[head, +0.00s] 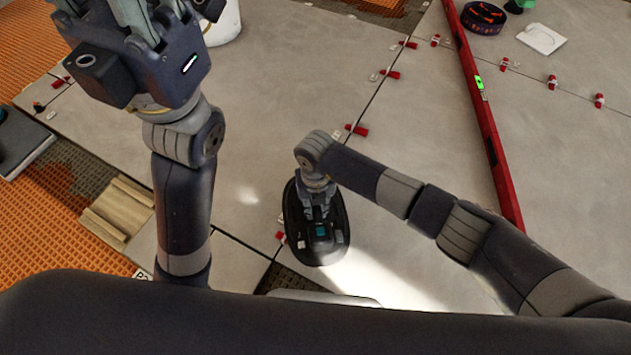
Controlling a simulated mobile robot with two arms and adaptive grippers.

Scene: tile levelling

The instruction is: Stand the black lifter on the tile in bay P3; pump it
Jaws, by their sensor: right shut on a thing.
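The black lifter (338,247) is an oval black body with a small teal patch, in the lower middle of the head view. My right gripper (318,208) is above it and shut on its upper part. The lifter is over the pale tile (245,165); I cannot tell whether its base touches. It overlaps a tile joint near a dark gap in the floor. My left gripper (142,20) is raised at the top left, away from the lifter; its fingertips are cut off. A partly hidden label starting with P (141,275) shows at the lower left.
Red levelling clips (357,130) stand along the joints. A long red level (487,125) lies on the right. A white bucket (225,25), a dark coil (484,17) and a white pad (541,38) are at the back. Wooden strips (117,213) lie on the left.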

